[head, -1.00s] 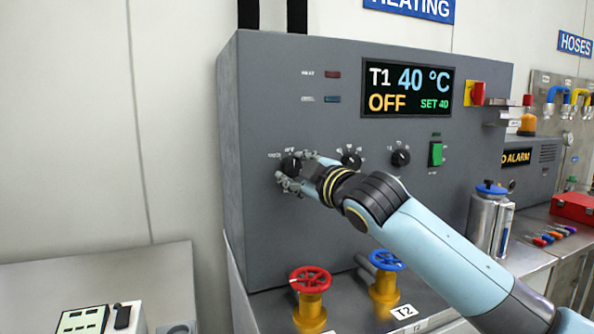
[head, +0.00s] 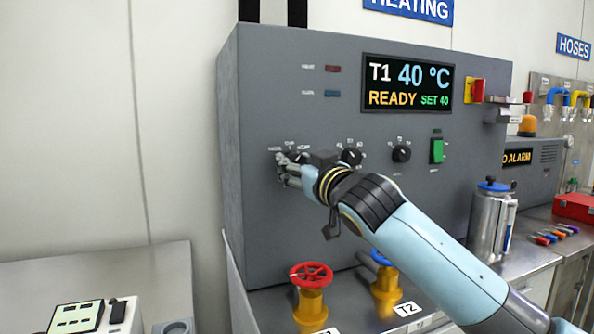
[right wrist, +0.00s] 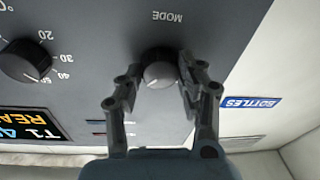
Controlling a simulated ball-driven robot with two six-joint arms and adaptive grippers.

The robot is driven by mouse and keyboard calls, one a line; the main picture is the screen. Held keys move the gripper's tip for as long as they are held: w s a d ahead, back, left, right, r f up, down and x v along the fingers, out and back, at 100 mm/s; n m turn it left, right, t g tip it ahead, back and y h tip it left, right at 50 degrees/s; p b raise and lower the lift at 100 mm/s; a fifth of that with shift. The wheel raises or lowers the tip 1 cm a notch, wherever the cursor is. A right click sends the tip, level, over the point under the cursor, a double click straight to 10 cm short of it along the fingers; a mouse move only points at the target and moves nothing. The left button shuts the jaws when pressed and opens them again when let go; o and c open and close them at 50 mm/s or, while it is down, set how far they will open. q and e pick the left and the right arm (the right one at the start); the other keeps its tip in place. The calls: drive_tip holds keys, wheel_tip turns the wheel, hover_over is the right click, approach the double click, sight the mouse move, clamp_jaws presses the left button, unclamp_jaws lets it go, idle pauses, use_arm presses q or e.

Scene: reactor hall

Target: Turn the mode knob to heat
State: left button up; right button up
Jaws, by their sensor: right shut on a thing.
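The mode knob (right wrist: 158,72) is a dark round knob with a grey face on the grey control panel (head: 250,110), under the upside-down word MODE in the right wrist view. My right gripper (right wrist: 155,85) has its two fingers around the knob and is shut on it. In the head view my right gripper (head: 287,170) covers most of the knob at the panel's left. The display (head: 407,86) reads T1 40 °C, READY, SET 40. The knob's exact pointer direction is hard to make out. My left gripper is not in view.
Two more black knobs (head: 401,153) and a green switch (head: 437,150) sit to the right on the panel. A steel flask (head: 490,225) stands on the right bench.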

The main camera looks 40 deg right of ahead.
drive_tip(key=shift+f+m, duration=0.1)
drive_tip(key=shift+m, duration=0.5)
drive_tip(key=o, duration=1.1)
drive_tip(key=shift+o, duration=0.2)
drive_tip(key=s+a+f, duration=0.1)
drive_tip(key=s, duration=1)
drive_tip(key=shift+s+a, duration=0.4)
drive_tip(key=shift+f, duration=0.1)
